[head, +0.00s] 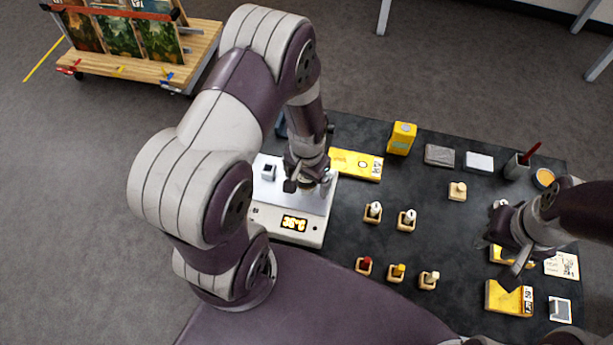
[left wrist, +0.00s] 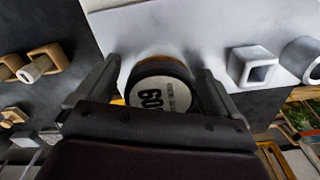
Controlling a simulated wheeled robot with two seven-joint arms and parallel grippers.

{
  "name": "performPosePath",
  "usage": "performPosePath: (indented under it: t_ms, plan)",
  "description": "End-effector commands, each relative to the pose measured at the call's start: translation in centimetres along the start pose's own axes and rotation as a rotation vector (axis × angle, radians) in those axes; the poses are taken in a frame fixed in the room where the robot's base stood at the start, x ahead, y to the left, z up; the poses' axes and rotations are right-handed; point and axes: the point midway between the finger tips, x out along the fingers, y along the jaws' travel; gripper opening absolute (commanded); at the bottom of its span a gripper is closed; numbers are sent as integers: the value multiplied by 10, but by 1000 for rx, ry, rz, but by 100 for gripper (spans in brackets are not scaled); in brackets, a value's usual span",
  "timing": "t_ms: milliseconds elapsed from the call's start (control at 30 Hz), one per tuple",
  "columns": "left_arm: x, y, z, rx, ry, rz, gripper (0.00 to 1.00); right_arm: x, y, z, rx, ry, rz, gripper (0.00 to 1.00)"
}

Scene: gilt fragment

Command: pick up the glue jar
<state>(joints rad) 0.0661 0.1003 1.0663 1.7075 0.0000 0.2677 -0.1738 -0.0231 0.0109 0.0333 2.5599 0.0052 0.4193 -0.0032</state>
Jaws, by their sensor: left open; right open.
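The glue jar shows in the left wrist view as a round jar with a dark rim and a pale printed top (left wrist: 160,98). It stands on the white hot plate (head: 286,229) with the lit display. My left gripper (head: 306,180) is over the plate, pointing down, and mostly hides the jar in the head view. In the left wrist view its open fingers (left wrist: 157,82) lie on either side of the jar; I cannot tell whether they touch it. My right gripper (head: 499,256) is open and empty above the right side of the dark table, near yellow packets.
A small square metal holder (head: 268,172) stands on the plate left of my gripper. Wooden blocks with small bottles (head: 373,212) stand mid-table. A yellow flat pack (head: 355,164), a yellow box (head: 401,139) and a dark cup (head: 516,167) line the back.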

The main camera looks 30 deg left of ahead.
Motion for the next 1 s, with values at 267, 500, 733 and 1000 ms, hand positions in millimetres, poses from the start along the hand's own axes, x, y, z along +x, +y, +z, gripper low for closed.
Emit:
performPosePath:
  t_ms: [267,500,733,1000]
  plan:
    - [0,0,0,0,0,0,33,0,0,0,0,0,0,43]
    - [-1,0,0,0,1,0,24,0,0,0,0,0,0,43]
    - [-16,0,-1,0,4,-1,24,4,0,0,0,0,0,43]
    - [-56,28,-11,8,5,0,24,15,0,2,0,0,0,43]
